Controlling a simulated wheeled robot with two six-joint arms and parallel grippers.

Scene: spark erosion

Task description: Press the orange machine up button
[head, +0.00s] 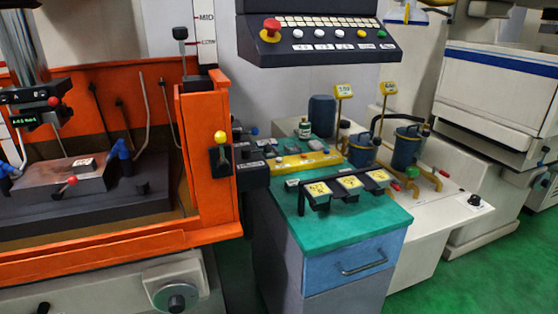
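The orange machine (210,150) fills the left side of the head view, with an open-fronted tank and a dark bed inside. A yellow-knobbed lever on a dark plate (220,157) sits on its right-hand column. A black control panel (320,42) hangs at the top centre, with a red mushroom knob on a yellow base (270,30), white buttons (320,34), a yellow button (362,34) and a green button (382,34). I cannot read which button is marked up. Neither of my grippers is in view.
A green-topped cabinet (345,238) with a blue drawer stands in the centre, carrying yellow-labelled blocks (350,182). Blue pots (408,147) stand behind it to the right. A white machine (495,90) is at the far right. Green floor (470,275) is clear at the lower right.

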